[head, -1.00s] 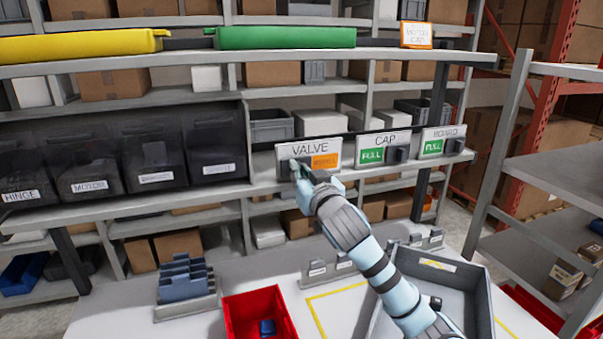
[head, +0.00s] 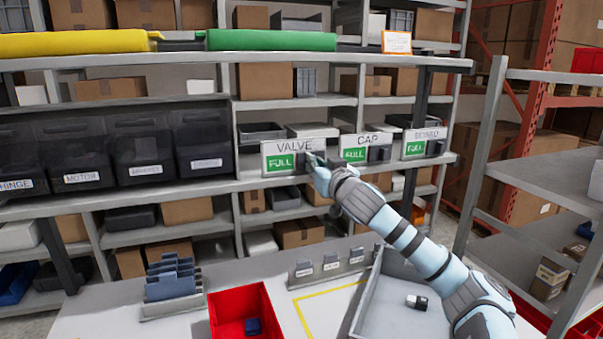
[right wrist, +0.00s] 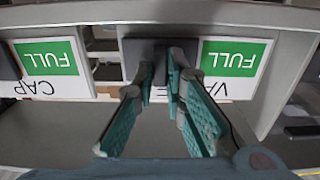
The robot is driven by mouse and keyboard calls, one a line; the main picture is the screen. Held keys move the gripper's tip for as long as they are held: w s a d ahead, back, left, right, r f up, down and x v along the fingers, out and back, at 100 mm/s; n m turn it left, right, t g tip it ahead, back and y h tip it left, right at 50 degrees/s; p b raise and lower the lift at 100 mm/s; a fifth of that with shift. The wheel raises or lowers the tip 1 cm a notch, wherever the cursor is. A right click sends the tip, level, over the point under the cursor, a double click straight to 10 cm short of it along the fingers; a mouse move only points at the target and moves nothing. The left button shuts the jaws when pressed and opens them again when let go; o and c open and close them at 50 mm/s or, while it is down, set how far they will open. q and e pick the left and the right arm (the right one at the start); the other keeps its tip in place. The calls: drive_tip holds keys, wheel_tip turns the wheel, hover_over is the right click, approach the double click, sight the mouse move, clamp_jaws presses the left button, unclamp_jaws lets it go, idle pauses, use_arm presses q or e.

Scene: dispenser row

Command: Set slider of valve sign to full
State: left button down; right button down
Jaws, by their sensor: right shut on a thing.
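The valve sign (head: 294,146) hangs on the shelf edge in the head view, left of the cap sign. Its green FULL label shows at the left, and its orange label is covered. It appears upside down in the right wrist view (right wrist: 233,56), also with FULL uncovered. The dark grey slider (right wrist: 143,50) sits at the sign's end toward the cap sign. My right gripper (head: 312,163) is at this end, its fingers closed on the slider; in the right wrist view the fingertips (right wrist: 166,62) overlap it. My left gripper is out of view.
The cap sign (head: 366,142) and a third sign (head: 423,135) are alongside, both showing FULL. Dark bins (head: 204,145) stand to the left. Below are a red bin (head: 218,318) and a grey tray (head: 364,293). Free air lies in front of the signs.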

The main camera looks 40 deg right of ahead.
drive_tip(key=c, duration=1.8)
unclamp_jaws()
drive_tip(key=shift+d, duration=0.15)
drive_tip(key=shift+o, duration=0.8)
drive_tip(key=shift+s+d+f, duration=0.1)
drive_tip(key=shift+s+d, duration=0.1)
drive_tip(key=shift+d, duration=0.05)
wheel_tip(320, 180, up, 10)
